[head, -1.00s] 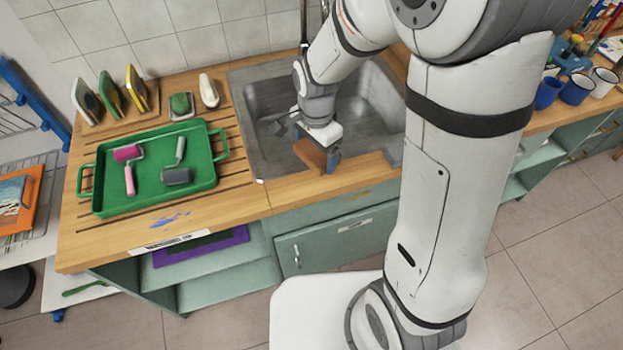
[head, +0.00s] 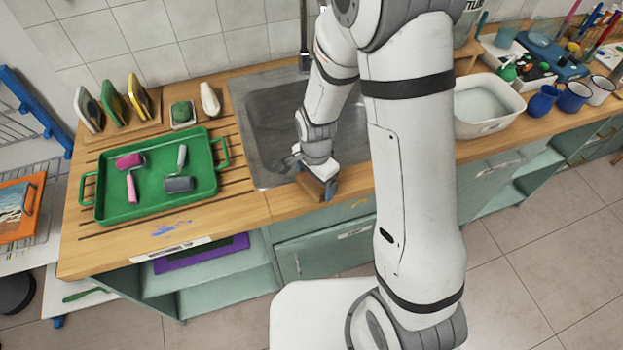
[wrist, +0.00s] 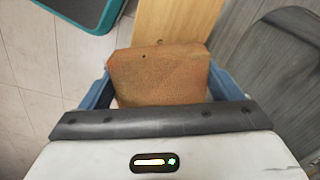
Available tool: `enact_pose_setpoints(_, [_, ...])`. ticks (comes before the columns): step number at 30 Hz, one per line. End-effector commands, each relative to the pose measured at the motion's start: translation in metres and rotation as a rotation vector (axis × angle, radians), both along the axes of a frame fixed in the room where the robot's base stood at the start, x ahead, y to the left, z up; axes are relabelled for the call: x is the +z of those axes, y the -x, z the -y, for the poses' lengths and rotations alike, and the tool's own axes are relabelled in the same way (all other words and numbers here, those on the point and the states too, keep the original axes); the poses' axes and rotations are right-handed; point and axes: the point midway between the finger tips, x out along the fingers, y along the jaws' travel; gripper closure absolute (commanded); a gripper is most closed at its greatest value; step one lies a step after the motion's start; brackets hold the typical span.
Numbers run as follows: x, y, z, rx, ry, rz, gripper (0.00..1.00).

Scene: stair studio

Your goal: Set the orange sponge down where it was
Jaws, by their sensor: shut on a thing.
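The orange-brown sponge (wrist: 160,75) fills the middle of the wrist view, between the two blue fingers of my gripper (wrist: 158,90). My gripper is shut on it. In the head view my gripper (head: 322,188) is at the front edge of the sink, over the wooden counter strip. The sponge (head: 311,187) shows there as a small brown piece beside a blue finger, partly hidden by the gripper. In the wrist view a wooden surface (wrist: 176,22) lies beyond the sponge. I cannot tell whether the sponge touches the counter.
The metal sink (head: 266,130) lies behind my gripper. A green tray (head: 150,205) with two paint rollers stands on the counter at left. Several sponges stand in a wooden rack (head: 128,131) behind it. A white basin (head: 487,125) and mugs (head: 573,97) stand at right.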

Motion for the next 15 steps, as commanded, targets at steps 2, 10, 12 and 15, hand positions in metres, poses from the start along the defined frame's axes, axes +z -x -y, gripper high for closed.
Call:
enact_pose_setpoints(2, [-0.0036, 0.0, -0.0001, 0.0, 0.0, 0.0, 0.33])
enact_pose_setpoints(10, [-0.008, -0.0001, -0.0004, 0.001, 0.0, 0.0, 0.11])
enact_pose_setpoints(12, [-0.0079, 0.0, -0.0005, 0.001, 0.0, 0.0, 0.05])
enact_pose_setpoints(15, [-0.0079, 0.0, -0.0005, 0.001, 0.0, 0.0, 0.0])
